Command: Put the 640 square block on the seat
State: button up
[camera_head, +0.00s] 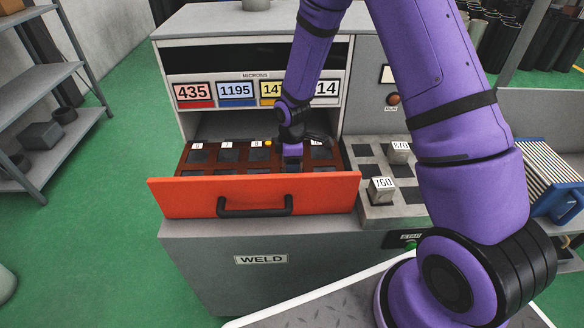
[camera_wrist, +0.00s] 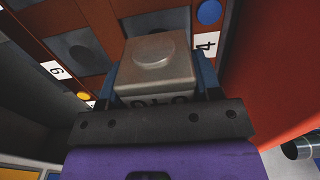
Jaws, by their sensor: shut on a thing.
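My gripper (camera_head: 292,158) reaches down into the open red drawer (camera_head: 190,196). In the wrist view my gripper (camera_wrist: 158,92) is shut on a grey square block (camera_wrist: 157,58) with a round raised top. Dark digits on its side are partly covered by the gripper, so I cannot read the full number. I cannot tell whether the block still touches the drawer. In the head view the gripper hides it. The grey plate (camera_head: 378,218) at the right has several dark square recesses. I cannot tell which place is the seat.
Blocks marked 760 (camera_head: 382,190) and 870 (camera_head: 399,152) stand on the plate. Numbered displays, including 435 (camera_head: 194,94) and 1195 (camera_head: 237,92), sit above the drawer. The drawer's front wall rises close to my gripper.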

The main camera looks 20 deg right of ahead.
jog(key=shift+f, duration=1.2)
jog(key=o, duration=1.3)
jog(key=shift+f, duration=0.1)
jog(key=shift+o, duration=0.2)
